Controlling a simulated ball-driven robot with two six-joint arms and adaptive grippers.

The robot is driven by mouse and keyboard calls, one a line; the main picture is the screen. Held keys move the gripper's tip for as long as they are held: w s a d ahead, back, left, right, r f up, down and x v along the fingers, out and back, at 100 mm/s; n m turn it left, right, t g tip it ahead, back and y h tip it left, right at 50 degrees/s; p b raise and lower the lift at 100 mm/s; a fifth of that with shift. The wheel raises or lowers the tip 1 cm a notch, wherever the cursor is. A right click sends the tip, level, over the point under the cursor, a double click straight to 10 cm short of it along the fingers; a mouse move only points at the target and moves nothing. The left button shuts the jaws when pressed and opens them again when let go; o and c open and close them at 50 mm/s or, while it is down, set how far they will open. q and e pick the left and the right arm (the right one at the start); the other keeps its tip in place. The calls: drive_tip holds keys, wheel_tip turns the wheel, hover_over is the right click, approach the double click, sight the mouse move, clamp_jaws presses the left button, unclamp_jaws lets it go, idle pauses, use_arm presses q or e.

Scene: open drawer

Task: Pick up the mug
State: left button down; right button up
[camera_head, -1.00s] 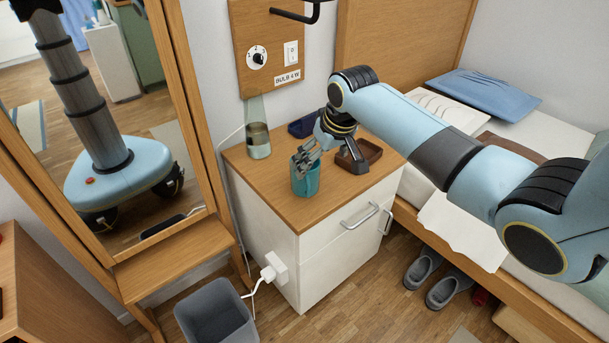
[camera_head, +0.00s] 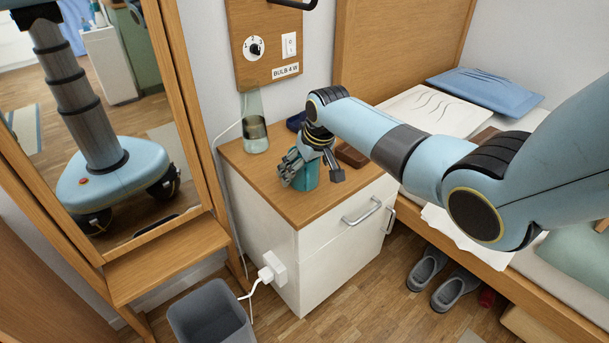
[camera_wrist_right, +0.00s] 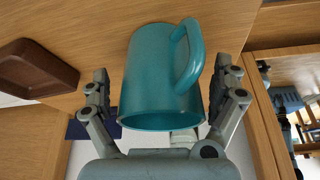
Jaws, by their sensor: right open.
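The teal mug (camera_head: 308,178) stands on the wooden top of the white bedside cabinet in the head view, partly hidden behind my right gripper (camera_head: 297,168). In the right wrist view the mug (camera_wrist_right: 155,75) fills the middle, its handle toward the upper right. My right gripper (camera_wrist_right: 165,85) is open there, one finger on each side of the mug. A gap shows on the left side; I cannot tell whether the right finger touches it. My left gripper is not in view.
A glass bottle (camera_head: 255,130) stands at the back of the cabinet top (camera_head: 262,178). A brown tray (camera_head: 352,155) lies right of the mug, a dark blue item (camera_head: 296,121) behind. A tall mirror (camera_head: 97,125) is at the left. A grey bin (camera_head: 212,312) stands on the floor.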

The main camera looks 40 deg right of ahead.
drive_tip(key=c, duration=1.4)
drive_tip(key=shift+r, duration=0.1)
